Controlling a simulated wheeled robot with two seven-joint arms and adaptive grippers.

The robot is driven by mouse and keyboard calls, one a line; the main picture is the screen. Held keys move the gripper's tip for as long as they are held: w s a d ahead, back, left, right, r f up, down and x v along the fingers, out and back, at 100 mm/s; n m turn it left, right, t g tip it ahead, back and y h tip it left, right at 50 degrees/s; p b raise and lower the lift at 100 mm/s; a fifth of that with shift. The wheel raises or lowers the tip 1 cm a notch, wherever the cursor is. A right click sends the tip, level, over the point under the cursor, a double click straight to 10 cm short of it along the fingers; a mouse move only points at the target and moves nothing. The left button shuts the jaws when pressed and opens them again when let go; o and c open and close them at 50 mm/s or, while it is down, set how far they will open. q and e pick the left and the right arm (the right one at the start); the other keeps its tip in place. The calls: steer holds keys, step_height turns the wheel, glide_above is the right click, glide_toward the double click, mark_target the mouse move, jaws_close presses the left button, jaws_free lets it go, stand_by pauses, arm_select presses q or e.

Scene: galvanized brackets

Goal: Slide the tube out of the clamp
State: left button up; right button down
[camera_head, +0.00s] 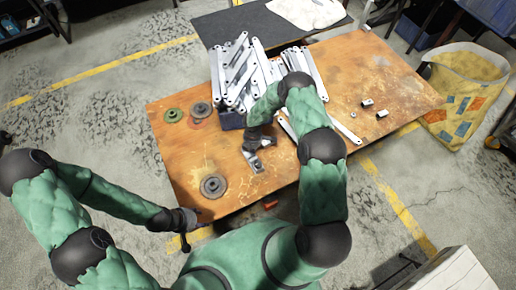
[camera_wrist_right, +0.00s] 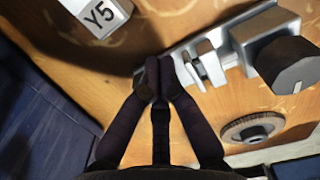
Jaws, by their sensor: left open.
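A grey metal clamp assembly (camera_head: 256,166) lies on the rusty table near its front edge. In the right wrist view it shows as a silver bar with upright tabs (camera_wrist_right: 208,62) and a block carrying a dark cylinder (camera_wrist_right: 290,66). I cannot tell for sure which part is the tube. My right gripper (camera_head: 252,146) is low over the assembly. Its fingertips (camera_wrist_right: 160,72) are together at the bar's left end; whether something thin is pinched between them is hidden. My left gripper (camera_head: 184,236) is open and empty, off the table's front left.
Dark discs (camera_head: 213,186) lie on the table's left, with a green disc (camera_head: 173,115) behind. Small metal blocks (camera_head: 367,103) lie at right. The table's right side is mostly clear.

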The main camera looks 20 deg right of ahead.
arm_select(q)
step_height(320, 180, up, 4)
steer(key=p, duration=0.4)
arm_select(e)
step_height(320, 180, up, 10)
arm_select(q)
steer(key=shift+f, duration=0.1)
arm_select(e)
steer(key=shift+a, duration=0.15)
steer(key=s+a+m+y, duration=0.3)
steer(key=s+a+m, duration=0.5)
steer(key=s+a, duration=0.2)
arm_select(q)
steer(key=shift+c, duration=1.2)
arm_select(e)
steer(key=s+a+r+m, duration=0.1)
steer(key=s+m, duration=0.5)
steer(key=s, duration=0.1)
steer(key=s+a+r+m+y, duration=0.1)
steer(key=s+a+r+m, duration=0.1)
steer(key=s+m, duration=0.4)
steer(key=shift+s+r+m, duration=0.3)
steer(key=shift+s+m, duration=0.1)
steer(key=shift+m, duration=0.1)
